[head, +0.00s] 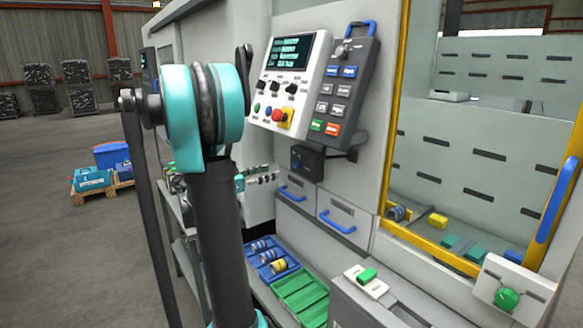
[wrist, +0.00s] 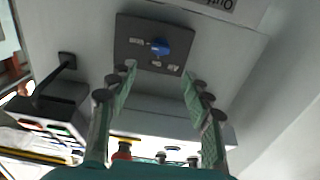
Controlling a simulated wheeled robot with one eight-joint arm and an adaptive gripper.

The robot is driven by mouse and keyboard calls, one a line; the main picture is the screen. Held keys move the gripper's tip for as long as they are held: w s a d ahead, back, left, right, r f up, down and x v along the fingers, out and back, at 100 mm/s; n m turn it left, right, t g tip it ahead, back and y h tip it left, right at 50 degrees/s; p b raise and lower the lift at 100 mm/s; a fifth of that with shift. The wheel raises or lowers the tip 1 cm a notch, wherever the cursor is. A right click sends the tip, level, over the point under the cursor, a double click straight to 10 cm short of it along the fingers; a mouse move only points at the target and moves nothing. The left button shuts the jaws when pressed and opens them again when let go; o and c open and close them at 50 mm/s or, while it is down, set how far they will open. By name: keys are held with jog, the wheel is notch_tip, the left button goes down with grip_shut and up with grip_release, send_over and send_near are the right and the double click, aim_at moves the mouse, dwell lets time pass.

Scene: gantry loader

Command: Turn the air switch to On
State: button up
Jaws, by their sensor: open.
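The air switch shows in the wrist view as a small blue knob (wrist: 159,47) on a dark square plate (wrist: 125,30) fixed to a grey panel. My gripper (wrist: 160,78) is open and empty. Its two green-padded fingers stand apart, one on each side below the knob in the picture, and no contact with the knob shows.
A control panel with a screen (head: 290,51) and a keypad (head: 338,88) is on the machine. Below are blue drawer handles (head: 337,222), a blue tray (head: 261,246) holding parts and a green tray (head: 303,297). A yellow-framed window (head: 395,110) is at right. A pallet (head: 98,188) stands on open floor.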

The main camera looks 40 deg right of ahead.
aim_at(294, 165)
jog(key=d, duration=0.7)
jog(key=s+d, duration=0.1)
jog(key=d, duration=0.2)
jog(key=shift+s+d, duration=0.1)
jog(key=shift+d, duration=0.25)
grip_shut()
